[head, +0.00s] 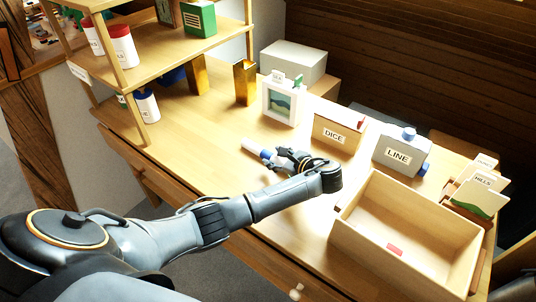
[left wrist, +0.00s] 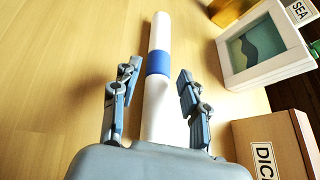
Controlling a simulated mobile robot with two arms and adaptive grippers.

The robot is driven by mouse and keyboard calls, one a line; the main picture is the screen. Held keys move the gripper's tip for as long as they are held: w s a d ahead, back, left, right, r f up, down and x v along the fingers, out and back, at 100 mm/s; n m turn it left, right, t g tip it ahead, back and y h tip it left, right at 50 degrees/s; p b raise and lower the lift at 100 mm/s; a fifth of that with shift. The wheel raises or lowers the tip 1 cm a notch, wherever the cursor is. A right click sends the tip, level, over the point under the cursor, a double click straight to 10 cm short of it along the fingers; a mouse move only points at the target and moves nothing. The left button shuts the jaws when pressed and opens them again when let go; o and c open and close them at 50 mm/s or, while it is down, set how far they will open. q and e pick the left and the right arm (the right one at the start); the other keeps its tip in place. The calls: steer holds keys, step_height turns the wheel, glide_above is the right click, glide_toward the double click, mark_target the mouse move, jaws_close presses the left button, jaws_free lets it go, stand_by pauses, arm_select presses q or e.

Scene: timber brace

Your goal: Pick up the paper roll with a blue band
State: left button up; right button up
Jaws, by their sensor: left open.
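The paper roll (left wrist: 157,100) is white with a blue band (left wrist: 158,63) and lies on the wooden table. In the left wrist view it runs lengthwise between the fingers of my left gripper (left wrist: 155,90). The fingers are open, one on each side, with a gap on both sides. My right gripper does not show.
A picture frame (head: 281,103), a DICE box (head: 336,131) and a LINE box (head: 401,153) stand behind the roll. An open wooden tray (head: 345,243) is at right. A shelf (head: 165,45) with jars stands at left. The table left of the roll is clear.

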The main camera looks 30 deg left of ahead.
mark_target(269, 154)
arm_select(q)
steer(key=x, duration=0.4)
steer(key=shift+w+f, duration=0.15)
steer(key=shift+f, duration=0.15)
steer(key=shift+r, duration=0.1)
steer(key=c, duration=0.9)
